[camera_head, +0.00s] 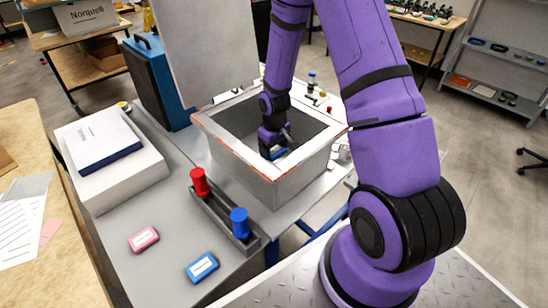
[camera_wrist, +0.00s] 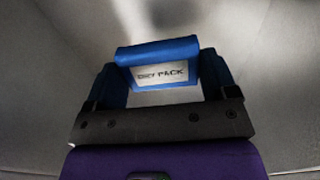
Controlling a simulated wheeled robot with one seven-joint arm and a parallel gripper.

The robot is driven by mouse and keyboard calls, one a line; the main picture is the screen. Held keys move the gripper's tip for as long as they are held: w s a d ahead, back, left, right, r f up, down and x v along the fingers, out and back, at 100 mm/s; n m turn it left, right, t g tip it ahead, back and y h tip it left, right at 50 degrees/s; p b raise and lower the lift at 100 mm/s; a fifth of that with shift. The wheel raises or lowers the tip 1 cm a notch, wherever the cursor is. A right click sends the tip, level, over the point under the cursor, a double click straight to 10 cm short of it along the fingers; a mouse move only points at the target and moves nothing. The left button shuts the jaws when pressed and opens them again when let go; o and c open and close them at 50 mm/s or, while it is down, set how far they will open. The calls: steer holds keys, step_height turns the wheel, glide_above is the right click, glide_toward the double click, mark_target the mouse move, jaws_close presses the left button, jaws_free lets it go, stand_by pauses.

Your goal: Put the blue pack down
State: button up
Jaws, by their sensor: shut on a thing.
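My gripper (camera_head: 273,145) is down inside a grey open-topped housing (camera_head: 262,189). It is shut on a blue pack (camera_wrist: 157,52). In the wrist view the pack lies across between the two blue fingers, and its white label ending in "PACK" faces the camera. In the head view only a small blue patch shows at the fingertips, low in the housing. Whether the pack touches the housing floor cannot be told. A second blue pack (camera_head: 202,267) with a white label lies on the grey bench, near its front edge.
A pink pack (camera_head: 143,239) lies left of the second blue pack. A dark rack (camera_head: 222,218) holding red (camera_head: 199,182) and blue (camera_head: 240,223) cylinders stands before the housing. A white box with a book (camera_head: 101,141) is at left. The housing walls surround my gripper closely.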

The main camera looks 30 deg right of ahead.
steer(key=shift+f, duration=2.1)
steer(key=shift+f, duration=0.1)
steer(key=o, duration=0.8)
steer(key=shift+o, duration=0.2)
step_height(320, 180, up, 12)
steer(key=shift+r, duration=0.15)
step_height(320, 180, up, 12)
steer(key=t, duration=0.1)
glide_above(274, 163)
steer(key=s+a, duration=0.2)
steer(key=s+a+r+m+t, duration=0.1)
steer(key=s+a+r, duration=0.1)
steer(key=s+r, duration=0.6)
steer(key=s+a+r+m+t, duration=0.1)
steer(key=s+a+r+t, duration=0.2)
steer(key=s+r, duration=1)
steer(key=s, duration=0.3)
steer(key=shift+a, duration=0.35)
steer(key=shift+r, duration=0.1)
